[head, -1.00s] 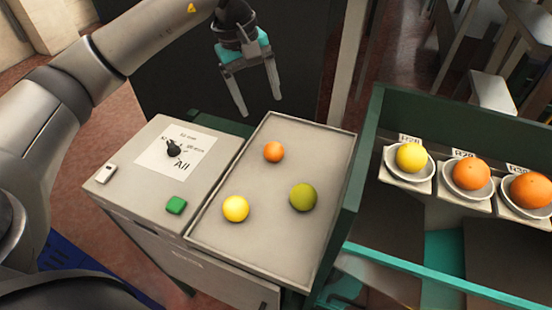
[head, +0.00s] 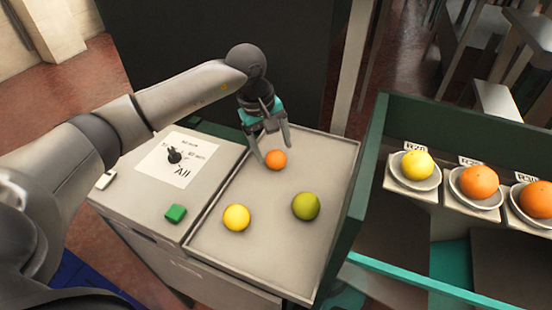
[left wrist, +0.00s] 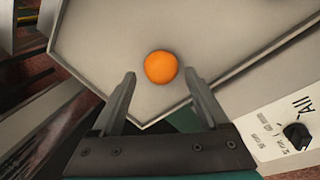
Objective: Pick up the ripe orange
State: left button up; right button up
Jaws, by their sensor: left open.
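A ripe orange (head: 276,160) lies on the grey tray (head: 270,255), near its far end. It also shows in the left wrist view (left wrist: 160,67), just beyond the fingertips and centred between them. My left gripper (head: 273,155) is open and empty. Its two fingers (left wrist: 159,73) point toward the orange and do not appear to hold it. A yellow fruit (head: 237,217) and a green fruit (head: 306,206) lie nearer on the same tray. My right gripper is not in view.
A panel with a black knob (head: 175,155) and a green button (head: 175,213) is left of the tray. A green wall (head: 343,230) edges the tray's right side. Bowls with a yellow fruit (head: 417,165) and orange fruits (head: 480,182) stand on the right.

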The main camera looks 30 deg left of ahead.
aim_at(274, 153)
pick_arm(q)
jog(key=shift+x, duration=1.95)
jog(key=shift+a, duration=0.2)
jog(key=c, duration=1.2)
